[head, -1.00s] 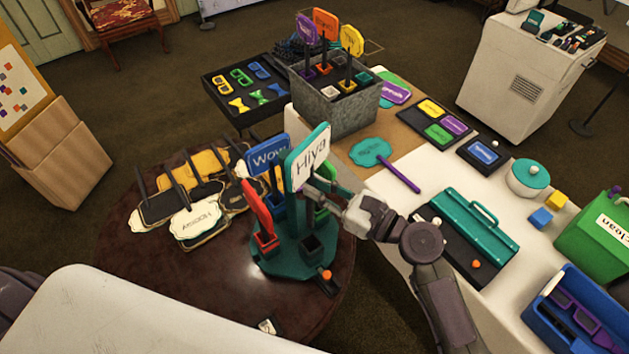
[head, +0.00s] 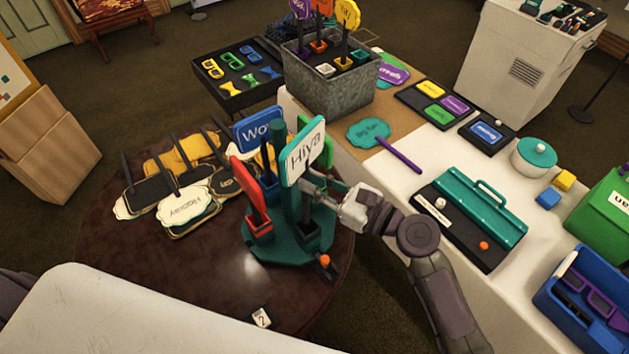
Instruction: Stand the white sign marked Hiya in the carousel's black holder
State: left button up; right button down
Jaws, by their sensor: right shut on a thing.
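The white Hiya sign (head: 303,151), teal-edged, is upright above the front right of the teal carousel (head: 284,252) in the head view. My right gripper (head: 312,190) is shut on it just below its panel. The black holder (head: 314,238) is on the carousel directly below the sign. The lower end of the stick is at the holder's mouth; I cannot tell how deep it reaches. My left gripper is out of view.
The blue Wow sign (head: 258,130), a red sign (head: 247,190) and a green sign (head: 322,148) stand close by in the carousel. Loose signs (head: 188,207) lie left on the round table (head: 180,270). A white-covered table (head: 420,185) stands at right.

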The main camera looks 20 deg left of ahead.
notch_tip(320, 180, down, 8)
jog(key=b, duration=0.5)
jog(key=shift+b, duration=0.4)
jog(key=c, duration=1.1)
grip_release()
jog(key=shift+o, duration=0.2)
jog(key=v, duration=1.2)
